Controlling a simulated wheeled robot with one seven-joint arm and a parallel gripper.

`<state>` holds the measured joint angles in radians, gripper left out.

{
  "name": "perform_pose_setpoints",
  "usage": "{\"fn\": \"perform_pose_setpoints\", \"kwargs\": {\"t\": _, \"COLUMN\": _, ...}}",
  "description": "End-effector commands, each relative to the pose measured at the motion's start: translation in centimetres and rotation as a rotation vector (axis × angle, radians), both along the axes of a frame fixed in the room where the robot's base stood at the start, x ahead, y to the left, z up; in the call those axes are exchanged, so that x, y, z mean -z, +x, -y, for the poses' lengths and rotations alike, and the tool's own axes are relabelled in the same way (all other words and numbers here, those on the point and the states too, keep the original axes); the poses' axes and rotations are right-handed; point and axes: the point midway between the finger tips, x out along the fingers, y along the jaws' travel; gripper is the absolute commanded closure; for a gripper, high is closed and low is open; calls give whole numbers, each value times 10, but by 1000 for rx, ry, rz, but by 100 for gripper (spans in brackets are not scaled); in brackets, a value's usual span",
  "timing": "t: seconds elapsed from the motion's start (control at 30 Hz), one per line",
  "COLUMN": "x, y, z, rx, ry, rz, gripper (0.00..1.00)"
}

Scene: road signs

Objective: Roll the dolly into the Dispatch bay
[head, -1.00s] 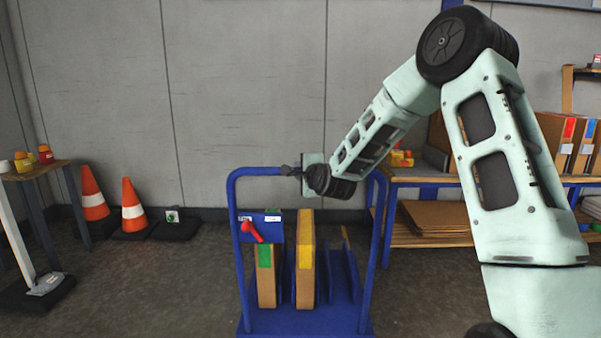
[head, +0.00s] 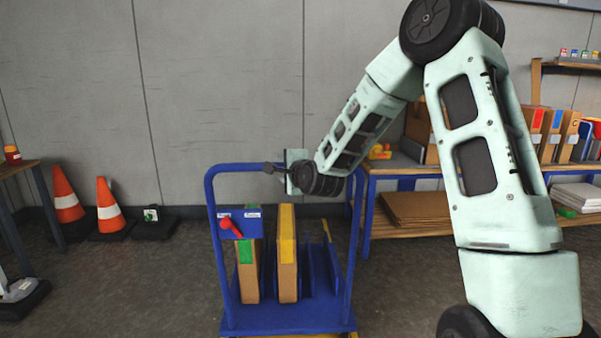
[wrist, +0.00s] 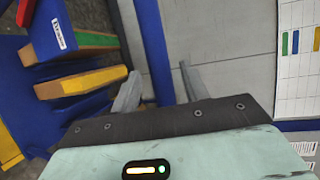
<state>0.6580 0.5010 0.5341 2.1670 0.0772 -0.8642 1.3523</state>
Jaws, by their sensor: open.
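The blue dolly (head: 215,270) stands in the middle of the head view. Its push handle rises as a tall frame around two upright cartons, one with a green band (head: 247,270) and one with a yellow band (head: 288,265). A blue box with a red lever (head: 235,228) is on its left post. My gripper (head: 272,168) is at the top handle bar. In the wrist view my gripper (wrist: 159,88) is open, and the blue bar (wrist: 154,50) runs between its spread fingers. Contact cannot be told. No Dispatch bay sign is readable.
Two orange cones (head: 110,208) stand by the wall at left, near a small table (head: 20,167). A bench with shelves (head: 385,238) stands close on the dolly's right. A yellow floor strip (head: 345,335) shows at the bottom edge. Bare floor lies left of the dolly.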

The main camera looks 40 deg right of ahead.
Motion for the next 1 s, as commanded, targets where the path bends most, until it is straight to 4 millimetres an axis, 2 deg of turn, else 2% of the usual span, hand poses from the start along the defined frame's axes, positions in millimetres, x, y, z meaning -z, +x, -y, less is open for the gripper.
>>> {"fn": "perform_pose_setpoints", "kwargs": {"t": 0.1, "x": -8, "y": -29, "z": -5, "rx": 0, "ry": -4, "rz": -2, "gripper": 55}}
{"fn": "perform_pose_setpoints", "kwargs": {"t": 0.43, "x": -22, "y": -105, "z": -20, "rx": 0, "ry": -3, "rz": -3, "gripper": 55}}
{"fn": "perform_pose_setpoints", "kwargs": {"t": 0.7, "x": -21, "y": -125, "z": -24, "rx": 0, "ry": -1, "rz": 2, "gripper": 55}}
{"fn": "perform_pose_setpoints", "kwargs": {"t": 1.0, "x": -24, "y": -132, "z": -26, "rx": 0, "ry": 0, "rz": -1, "gripper": 55}}
